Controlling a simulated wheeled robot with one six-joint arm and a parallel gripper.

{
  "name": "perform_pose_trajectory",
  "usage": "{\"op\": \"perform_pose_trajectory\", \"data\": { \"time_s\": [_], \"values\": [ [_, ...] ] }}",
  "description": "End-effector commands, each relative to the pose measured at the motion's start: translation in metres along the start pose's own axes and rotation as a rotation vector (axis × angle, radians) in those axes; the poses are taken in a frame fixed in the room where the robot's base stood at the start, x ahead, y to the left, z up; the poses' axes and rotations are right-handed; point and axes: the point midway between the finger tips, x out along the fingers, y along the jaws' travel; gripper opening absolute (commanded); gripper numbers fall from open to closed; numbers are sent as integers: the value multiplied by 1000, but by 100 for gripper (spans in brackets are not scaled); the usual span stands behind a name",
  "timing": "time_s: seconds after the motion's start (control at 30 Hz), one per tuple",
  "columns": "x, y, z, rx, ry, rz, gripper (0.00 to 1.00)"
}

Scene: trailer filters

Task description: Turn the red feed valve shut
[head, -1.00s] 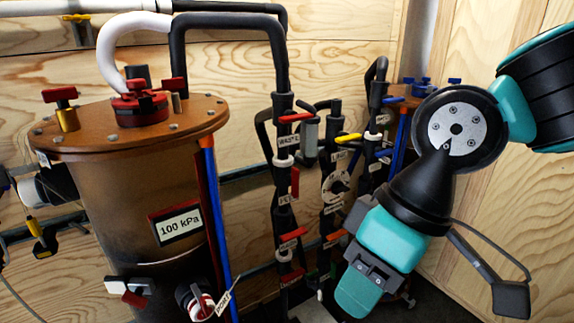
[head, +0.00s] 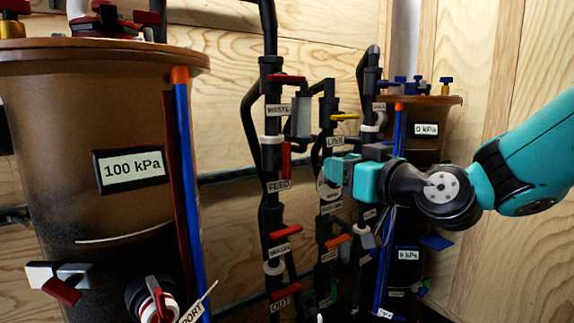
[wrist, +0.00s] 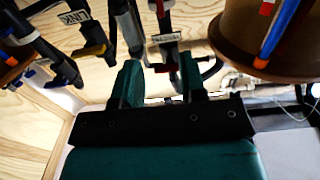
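The red feed valve handle (head: 286,160) stands upright along its black pipe, just above the FEED label (head: 277,185), in the head view. In the wrist view, which looks upside down, a red handle (wrist: 158,8) at the top edge seems to be the same one. My gripper (head: 335,170) points left at about the handle's height, to its right and apart from it. It overlaps the link pipe in the picture; the depth between them is unclear. The wrist view shows its two teal fingers (wrist: 160,80) apart with nothing between them.
A red handle (head: 287,78) sits above the WASTE label, a yellow handle (head: 345,116) above LINK. Orange-red handles (head: 286,231) sit lower. A large brown tank (head: 60,200) reading 100 kPa stands left; a second tank (head: 425,150) reading 0 kPa stands behind my gripper.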

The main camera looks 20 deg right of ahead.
Motion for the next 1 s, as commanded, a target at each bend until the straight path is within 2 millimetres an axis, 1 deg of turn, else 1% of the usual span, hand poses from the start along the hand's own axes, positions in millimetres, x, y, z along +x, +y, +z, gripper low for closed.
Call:
{"op": "perform_pose_trajectory", "data": {
  "time_s": [0.03, 0.1, 0.43, 0.73, 0.8, 1.0],
  "values": [
    [2, 0, -4, 2, -2, -3, 38],
    [6, -1, -7, 3, -3, -8, 38],
    [28, 0, -8, 9, -11, 3, 38],
    [59, 0, -6, 7, -9, 2, 38],
    [76, -1, -9, 3, -6, -2, 38],
    [115, -1, -9, 2, -5, -1, 38]
  ]
}}
